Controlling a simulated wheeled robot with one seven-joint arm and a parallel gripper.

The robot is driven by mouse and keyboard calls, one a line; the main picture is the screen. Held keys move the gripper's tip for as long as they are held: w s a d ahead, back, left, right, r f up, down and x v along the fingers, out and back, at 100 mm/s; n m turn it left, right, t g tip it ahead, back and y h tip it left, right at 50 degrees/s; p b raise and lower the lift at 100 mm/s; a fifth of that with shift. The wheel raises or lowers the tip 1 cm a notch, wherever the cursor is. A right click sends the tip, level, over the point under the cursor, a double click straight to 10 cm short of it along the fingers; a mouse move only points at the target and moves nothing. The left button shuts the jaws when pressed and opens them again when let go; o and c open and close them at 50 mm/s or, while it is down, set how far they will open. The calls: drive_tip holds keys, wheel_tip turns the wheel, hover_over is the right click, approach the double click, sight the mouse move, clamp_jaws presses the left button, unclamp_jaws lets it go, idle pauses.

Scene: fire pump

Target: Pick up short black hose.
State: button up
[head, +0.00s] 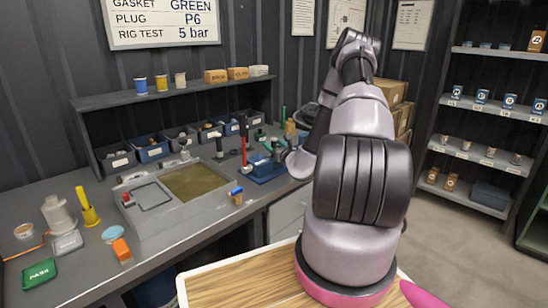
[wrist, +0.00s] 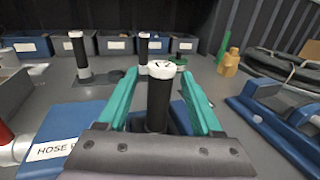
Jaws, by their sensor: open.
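A black hose (wrist: 158,108) with a white end piece on top stands upright between the fingers of my gripper (wrist: 164,80) in the wrist view. My gripper has teal fingers, open, one on each side of this hose; I cannot tell whether they touch it. Its lower end is hidden behind the gripper's body. Another black hose (wrist: 80,54) with white ends stands farther back on the left, and a smaller-looking one (wrist: 144,47) stands behind the middle. In the head view my gripper is largely hidden by my arm near the blue hose tray (head: 262,178).
A blue tray labelled "HOSE" (wrist: 66,122) lies under the gripper. A blue fixture (wrist: 275,120) is close on the right, with a coiled dark hose (wrist: 285,66) behind it. Several labelled bins (wrist: 112,44) line the back.

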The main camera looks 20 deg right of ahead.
drive_tip(key=shift+w, duration=1)
drive_tip(key=shift+a, duration=0.1)
clamp_jaws()
